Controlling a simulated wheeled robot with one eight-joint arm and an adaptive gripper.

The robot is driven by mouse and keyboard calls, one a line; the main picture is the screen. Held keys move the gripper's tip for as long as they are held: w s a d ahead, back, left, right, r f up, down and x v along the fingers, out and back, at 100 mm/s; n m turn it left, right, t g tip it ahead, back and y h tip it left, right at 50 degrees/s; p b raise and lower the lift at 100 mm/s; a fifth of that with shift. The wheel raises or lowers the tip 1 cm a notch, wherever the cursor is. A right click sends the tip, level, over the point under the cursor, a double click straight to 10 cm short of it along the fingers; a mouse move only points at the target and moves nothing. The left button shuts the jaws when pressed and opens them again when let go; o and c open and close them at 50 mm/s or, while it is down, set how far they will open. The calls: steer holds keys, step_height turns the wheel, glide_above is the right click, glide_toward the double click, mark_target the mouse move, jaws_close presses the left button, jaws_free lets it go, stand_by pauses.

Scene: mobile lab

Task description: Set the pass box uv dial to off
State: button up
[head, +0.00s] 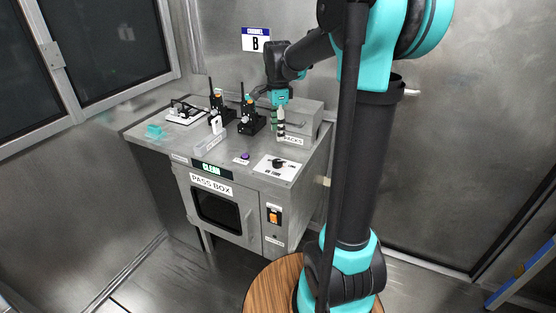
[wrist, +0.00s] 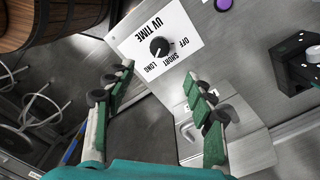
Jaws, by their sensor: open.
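The UV dial is a black round knob (head: 279,163) on a white label plate on top of the pass box (head: 181,170). In the wrist view the knob (wrist: 160,47) sits beside the words OFF, SHORT and LONG. A pale mark on it seems to face the LONG side, away from OFF, but it is small. My gripper (head: 280,134) hangs over the back right of the box top, near the PACKS box. In the wrist view its green-padded fingers (wrist: 158,74) are spread apart and empty, with the knob beyond the gap between them, not touched.
A purple button (head: 245,155) lies left of the dial plate. The grey PACKS box (head: 306,122) stands behind.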

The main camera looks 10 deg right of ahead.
mark_target(278, 161)
step_height(278, 161, down, 13)
steer(key=shift+f, duration=0.2)
steer(key=shift+c, duration=0.4)
steer(key=c, duration=1.1)
steer(key=shift+o, duration=0.2)
